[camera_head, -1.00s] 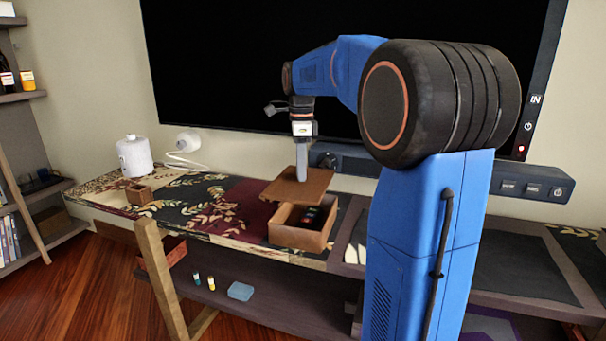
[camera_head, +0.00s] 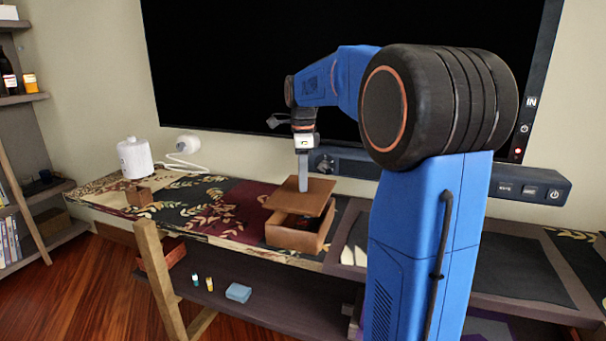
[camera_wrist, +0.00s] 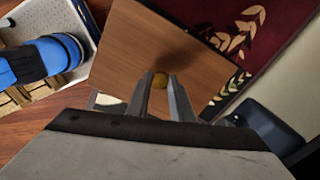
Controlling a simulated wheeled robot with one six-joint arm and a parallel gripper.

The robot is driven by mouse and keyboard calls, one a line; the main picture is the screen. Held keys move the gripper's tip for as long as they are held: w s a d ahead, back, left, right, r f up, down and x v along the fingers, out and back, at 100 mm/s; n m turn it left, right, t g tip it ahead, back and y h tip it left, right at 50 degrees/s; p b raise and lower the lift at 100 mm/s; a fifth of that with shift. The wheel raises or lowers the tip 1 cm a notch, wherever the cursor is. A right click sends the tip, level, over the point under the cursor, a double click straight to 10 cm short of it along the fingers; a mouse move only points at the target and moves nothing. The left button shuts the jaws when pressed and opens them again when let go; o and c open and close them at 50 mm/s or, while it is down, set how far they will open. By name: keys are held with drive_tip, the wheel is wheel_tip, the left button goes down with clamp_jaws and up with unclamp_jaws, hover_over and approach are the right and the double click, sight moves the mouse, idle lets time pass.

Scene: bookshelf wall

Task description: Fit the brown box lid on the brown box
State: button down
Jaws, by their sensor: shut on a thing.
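The brown box lid (camera_head: 291,199) is a flat brown square held just above the brown box (camera_head: 297,238), slightly tilted, covering most of its opening. A narrow dark gap shows between lid and box at the front. My gripper (camera_head: 303,184) points down at the lid's middle. In the wrist view, my gripper (camera_wrist: 161,88) is shut on the round golden knob of the lid (camera_wrist: 142,52). The box's inside is mostly hidden by the lid.
The box stands on a patterned cloth on a long table. A small brown open box (camera_head: 139,196) and a white canister (camera_head: 135,156) stand at the left. A black soundbar (camera_head: 430,176) and a big screen are behind. A blue box (camera_head: 238,293) lies on the lower shelf.

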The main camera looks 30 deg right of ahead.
sight(303, 194)
drive_tip(key=shift+f, duration=1.55)
drive_tip(key=shift+f, duration=1.05)
idle(0.5)
drive_tip(key=c, duration=1.5)
unclamp_jaws()
wheel_tip(303, 194, up, 18)
drive_tip(key=shift+f, duration=0.25)
drive_tip(key=s+a+f+n+t, duration=0.1)
drive_tip(key=s+a+f+n, duration=0.4)
drive_tip(key=s, duration=0.3)
drive_tip(key=s+a+f+n+t, duration=0.1)
drive_tip(key=s+a+f+n, duration=0.2)
drive_tip(key=s+a+n, duration=0.3)
drive_tip(key=s+a+f+n+t, duration=0.1)
drive_tip(key=s+f+n, duration=0.3)
drive_tip(key=s+f, duration=0.1)
drive_tip(key=s+a+f+n+t, duration=0.1)
drive_tip(key=s+a+f+n, duration=0.1)
drive_tip(key=s+f+n, duration=0.2)
drive_tip(key=s+a+f+n, duration=0.1)
drive_tip(key=s+f+n, duration=0.3)
drive_tip(key=s+f, duration=0.3)
drive_tip(key=shift+s+a+f+n+t, duration=0.1)
drive_tip(key=shift+a+n+t, duration=0.3)
